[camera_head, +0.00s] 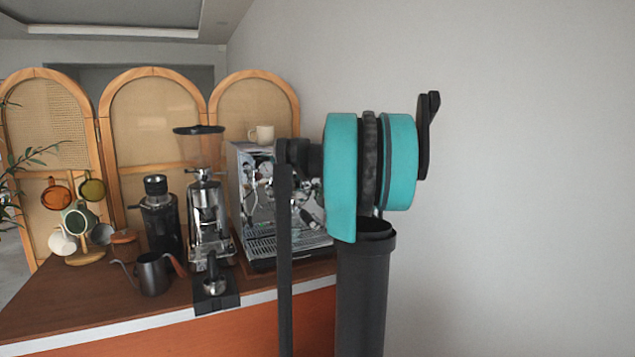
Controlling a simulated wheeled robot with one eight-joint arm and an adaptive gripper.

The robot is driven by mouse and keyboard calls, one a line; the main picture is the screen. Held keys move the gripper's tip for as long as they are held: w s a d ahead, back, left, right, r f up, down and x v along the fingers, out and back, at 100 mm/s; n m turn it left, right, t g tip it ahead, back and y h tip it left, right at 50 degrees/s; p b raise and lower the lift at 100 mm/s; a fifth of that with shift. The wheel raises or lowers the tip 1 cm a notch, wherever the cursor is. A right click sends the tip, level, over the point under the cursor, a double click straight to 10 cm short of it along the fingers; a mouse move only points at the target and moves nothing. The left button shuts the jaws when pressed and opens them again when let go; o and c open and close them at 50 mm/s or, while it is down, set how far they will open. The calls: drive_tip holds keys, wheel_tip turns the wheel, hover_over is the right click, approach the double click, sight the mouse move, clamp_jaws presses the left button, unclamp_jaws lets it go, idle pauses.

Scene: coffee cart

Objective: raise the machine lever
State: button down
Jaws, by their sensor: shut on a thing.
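The silver espresso machine (262,203) stands at the right end of the cart's counter. Its front panel, with small knobs and fittings, faces right and toward me. Its drip tray (268,245) shows below. My own arm links, black and teal, cover the right part of the machine. I cannot make out the lever clearly among the dark fittings. My gripper does not show; my arm may hide it.
A coffee grinder (207,210) and a second, black grinder (160,215) stand left of the machine. A tamping stand (214,290), a dark kettle (152,273) and a mug rack (85,257) share the counter (85,310). A cup (262,134) sits atop the machine.

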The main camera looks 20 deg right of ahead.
drive_tip(key=s+a+f, duration=0.1)
drive_tip(key=s, duration=0.9)
drive_tip(key=shift+a, duration=0.15)
